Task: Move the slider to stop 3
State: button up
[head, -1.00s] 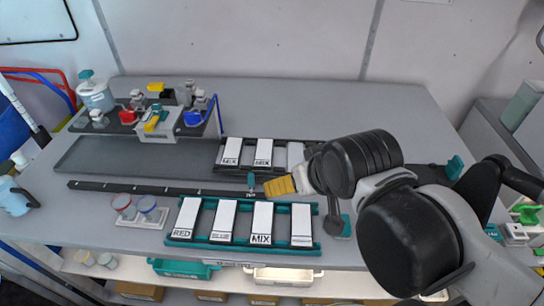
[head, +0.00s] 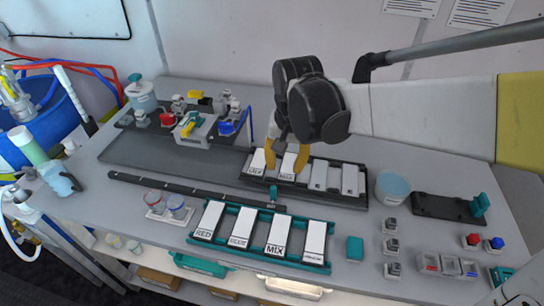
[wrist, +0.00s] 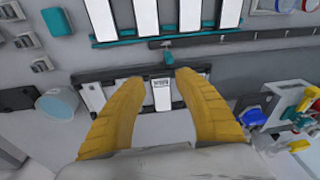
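The slider is a small teal knob (head: 274,194) near the right end of a long dark rail (head: 180,187) with small marks. The stop numbers are too small to read. In the wrist view the teal knob (wrist: 168,57) stands just beyond my fingertips, and the rail (wrist: 235,36) runs off to the upper right. My gripper (head: 285,165) has yellow fingers spread apart, with nothing between them. It is above the rear tray of white cards, behind the slider and apart from it. In the wrist view my gripper (wrist: 158,80) frames a white card below.
A teal rack (head: 260,250) of white labelled cards lies in front of the rail. The rear dark tray (head: 362,200) holds more cards. Two small cups (head: 166,206) stand in front of the rail's left part. A blue-topped tub (head: 392,188) stands right of the tray.

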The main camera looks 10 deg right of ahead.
aim_at(273, 187)
jog(key=shift+m+g, duration=0.5)
jog(key=shift+g, duration=0.3)
jog(key=w+a+f, duration=0.1)
jog(key=w+a+f+p, duration=0.1)
jog(key=w+f, duration=0.1)
jog(key=shift+a+f, duration=0.1)
jog(key=shift+a, duration=0.05)
notch_tip(273, 187, down, 11)
jog(key=b, duration=0.3)
grip_shut()
